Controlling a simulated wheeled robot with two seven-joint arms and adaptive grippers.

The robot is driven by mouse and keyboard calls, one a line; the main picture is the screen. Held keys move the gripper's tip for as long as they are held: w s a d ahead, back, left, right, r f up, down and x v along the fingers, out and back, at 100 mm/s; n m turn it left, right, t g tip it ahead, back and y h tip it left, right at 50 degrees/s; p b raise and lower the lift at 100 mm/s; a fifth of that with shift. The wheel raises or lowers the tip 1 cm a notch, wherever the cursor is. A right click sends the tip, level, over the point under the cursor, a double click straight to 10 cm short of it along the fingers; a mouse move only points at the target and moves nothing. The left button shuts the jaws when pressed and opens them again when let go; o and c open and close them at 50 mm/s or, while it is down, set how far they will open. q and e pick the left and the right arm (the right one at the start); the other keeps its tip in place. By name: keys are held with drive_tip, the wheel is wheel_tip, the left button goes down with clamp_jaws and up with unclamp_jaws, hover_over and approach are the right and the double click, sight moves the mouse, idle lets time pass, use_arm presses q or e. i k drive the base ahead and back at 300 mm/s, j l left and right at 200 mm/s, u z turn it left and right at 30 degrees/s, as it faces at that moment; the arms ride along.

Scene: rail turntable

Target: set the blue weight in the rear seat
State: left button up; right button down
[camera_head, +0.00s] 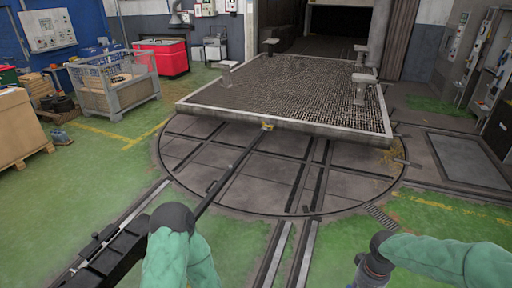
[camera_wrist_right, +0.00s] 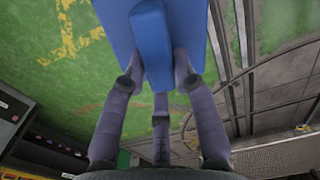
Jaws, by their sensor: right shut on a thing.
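The blue weight (camera_wrist_right: 152,40) fills the top middle of the right wrist view. It is a wide blue block with a raised bar along its middle. The purple-grey fingers of my right gripper (camera_wrist_right: 160,80) are shut on that bar, and the weight is held above the floor. The weight does not show in the head view. I cannot make out which spot is the rear seat.
A wagon with a grated deck (camera_head: 290,85) and several grey posts stands over the round turntable (camera_head: 250,180). Rails run towards me. A mesh crate (camera_head: 113,87), a red bin (camera_head: 164,56) and a cardboard box (camera_head: 15,127) stand at left. Green floor is open on both sides.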

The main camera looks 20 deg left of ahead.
sight(107, 260)
drive_tip(key=i+u, duration=0.3)
drive_tip(key=u, duration=0.15)
drive_tip(key=i+u, duration=0.25)
drive_tip(key=u, duration=0.15)
drive_tip(key=i+l+u, duration=0.25)
drive_tip(key=u, duration=0.2)
drive_tip(key=i+u, duration=0.15)
drive_tip(key=u, duration=0.3)
drive_tip(key=i+l+u, duration=0.15)
drive_tip(key=u, duration=0.3)
drive_tip(key=i+l+u, duration=0.1)
drive_tip(key=u, duration=0.35)
drive_tip(key=i+l+u, duration=0.15)
drive_tip(key=u, duration=0.3)
drive_tip(key=i+l+u, duration=0.1)
drive_tip(key=l+u, duration=0.15)
drive_tip(key=u, duration=0.15)
drive_tip(key=l+u, duration=0.3)
drive_tip(key=u, duration=0.15)
drive_tip(key=i+l+u, duration=0.25)
drive_tip(key=l+u, duration=0.3)
drive_tip(key=l, duration=0.2)
drive_tip(key=i+j+z, duration=0.15)
drive_tip(key=j, duration=0.25)
drive_tip(key=j+z, duration=0.15)
drive_tip(key=j, duration=0.3)
